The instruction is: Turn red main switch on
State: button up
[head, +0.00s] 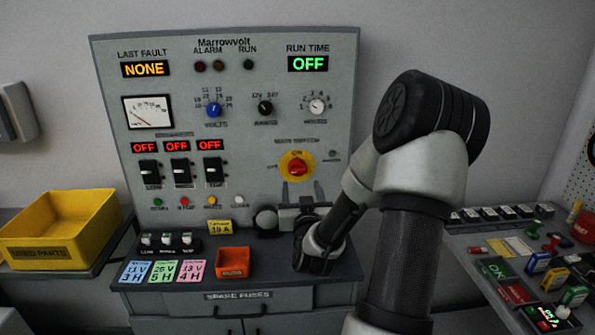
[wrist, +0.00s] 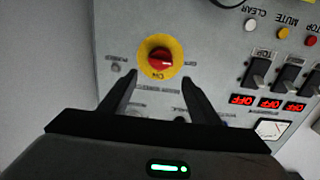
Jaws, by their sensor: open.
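The red main switch (head: 295,166) is a rotary knob on a round yellow plate at the lower right of the grey panel, labelled main switch. "ON" is printed at its top and "OFF" at its left in the head view. The wrist view shows the red knob (wrist: 160,60) upside down, but its exact angle is hard to read. My gripper (head: 298,188) is open just below the switch in the head view. In the wrist view my gripper's fingertips (wrist: 159,82) are apart, one to each side of the yellow plate. Nothing is between them.
The run time display (head: 308,64) reads OFF; several red OFF displays sit above black rocker switches (head: 181,172). A yellow used parts bin (head: 60,228) stands left; a cluttered bench is right.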

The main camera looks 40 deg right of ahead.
aim_at(298, 171)
jog(key=x, duration=1)
jog(key=shift+w+d+p, duration=0.15)
jog(key=shift+w+p, duration=0.2)
jog(key=c, duration=0.9)
